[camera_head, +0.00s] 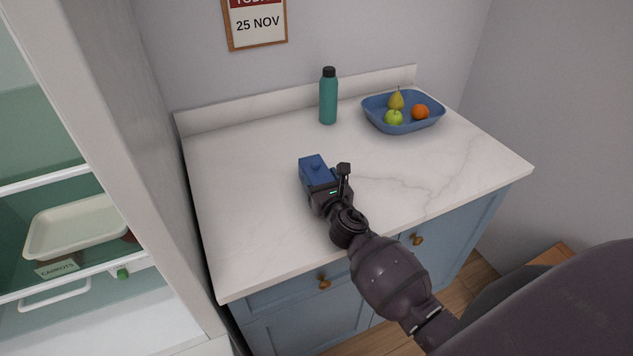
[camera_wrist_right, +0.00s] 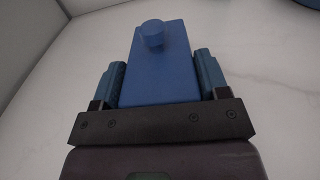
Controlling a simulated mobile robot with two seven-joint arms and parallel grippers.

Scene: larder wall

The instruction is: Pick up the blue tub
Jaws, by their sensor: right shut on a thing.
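The blue tub (camera_head: 313,166) is a small box-shaped thing with a round knob on top, on or just over the white marble counter. In the right wrist view the tub (camera_wrist_right: 158,75) sits between the two fingers. My right gripper (camera_head: 325,180) is shut on it, one finger on each side; the gripper also shows in the wrist view (camera_wrist_right: 160,85). I cannot tell whether the tub touches the counter. Its near end is hidden behind the gripper. My left gripper is not in view.
A teal bottle (camera_head: 328,100) stands behind, near the back of the counter (camera_head: 250,190). A blue bowl (camera_head: 375,122) with a pear, a green apple and an orange is at the back right. An open fridge (camera_head: 100,190) stands at the left. The counter's left part is clear.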

